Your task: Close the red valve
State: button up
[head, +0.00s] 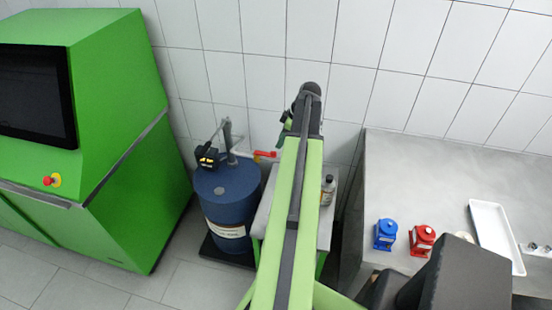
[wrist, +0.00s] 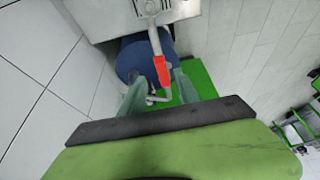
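The red valve (head: 265,154) shows in the head view as a small red handle on a grey pipe, just left of my arm. In the wrist view the red handle (wrist: 163,72) hangs along the pipe's line, its lower end between the two greenish fingers of my gripper (wrist: 160,84). The fingers stand apart, with gaps visible beside the handle; I cannot tell its exact depth between them. In the head view my gripper (head: 285,132) is mostly hidden behind my arm.
A blue drum (head: 225,195) with a grey pipe stands left of my arm, beside a green machine (head: 135,190). A small table (head: 265,212) with a bottle (head: 327,190) is under my arm. A grey counter (head: 400,165) holds blue and red items and a white tray (head: 485,225).

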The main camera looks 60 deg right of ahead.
aim_at(274, 152)
jog(key=b+x, duration=0.5)
jog(key=x, duration=0.2)
grip_shut()
dwell(1.1)
